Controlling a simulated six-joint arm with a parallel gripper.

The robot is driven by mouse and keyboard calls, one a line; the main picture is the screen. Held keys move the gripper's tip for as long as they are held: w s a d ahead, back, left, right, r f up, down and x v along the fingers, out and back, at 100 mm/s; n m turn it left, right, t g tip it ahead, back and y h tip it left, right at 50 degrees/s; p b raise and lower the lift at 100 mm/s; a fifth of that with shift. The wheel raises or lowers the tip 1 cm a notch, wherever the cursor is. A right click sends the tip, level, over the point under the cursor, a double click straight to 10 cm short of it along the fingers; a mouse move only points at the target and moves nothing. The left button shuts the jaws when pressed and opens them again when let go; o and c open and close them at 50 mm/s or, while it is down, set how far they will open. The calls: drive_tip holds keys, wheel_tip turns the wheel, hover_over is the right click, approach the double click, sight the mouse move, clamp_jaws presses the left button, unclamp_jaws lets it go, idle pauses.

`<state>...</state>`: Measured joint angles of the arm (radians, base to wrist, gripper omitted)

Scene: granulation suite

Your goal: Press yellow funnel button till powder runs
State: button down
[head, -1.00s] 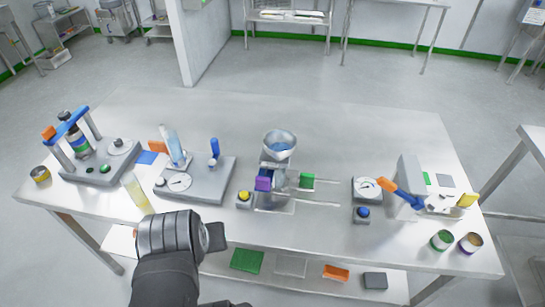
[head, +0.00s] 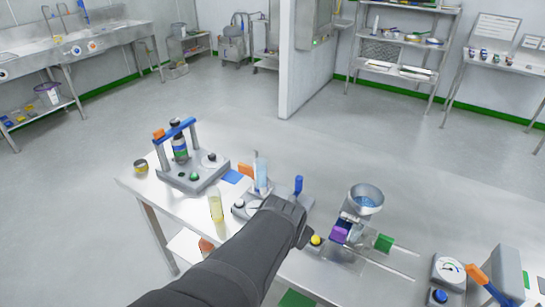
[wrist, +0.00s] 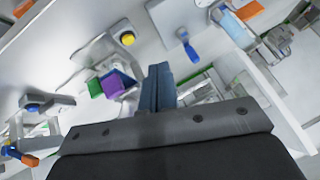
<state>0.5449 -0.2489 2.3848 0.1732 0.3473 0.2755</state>
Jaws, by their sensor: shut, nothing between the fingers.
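The yellow button (head: 316,240) sits on a small grey box at the left foot of the funnel stand. It also shows in the wrist view (wrist: 127,38). The metal funnel (head: 366,197) holds something blue and stands above a purple block (head: 341,231) and a green block (head: 383,243). My gripper (head: 304,237) is just left of the yellow button in the head view, its tips partly hidden by the wrist. In the wrist view its fingers (wrist: 158,72) are shut and empty, apart from the button. I see no powder running.
A yellow cylinder (head: 216,206) stands left of my arm. A dial scale (head: 448,270) and a blue button (head: 440,296) are at the right. The table behind the funnel is clear.

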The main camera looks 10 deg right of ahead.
sight(314, 241)
drive_tip(key=w+d+f+m+h, duration=0.1)
drive_tip(key=w+d+f+m, duration=0.1)
drive_tip(key=d, duration=0.3)
drive_tip(key=w+d+f+m+h, duration=0.1)
drive_tip(key=w+d+f+m, duration=0.1)
drive_tip(key=d, duration=0.3)
drive_tip(key=shift+w+m, duration=0.45)
drive_tip(key=shift+m, duration=0.45)
drive_tip(key=shift+f, duration=0.2)
drive_tip(key=shift+f, duration=4.3)
drive_tip(key=shift+f, duration=0.15)
drive_tip(key=shift+f, duration=0.3)
drive_tip(key=shift+f, duration=0.45)
drive_tip(key=shift+r, duration=0.9)
drive_tip(key=shift+r, duration=0.1)
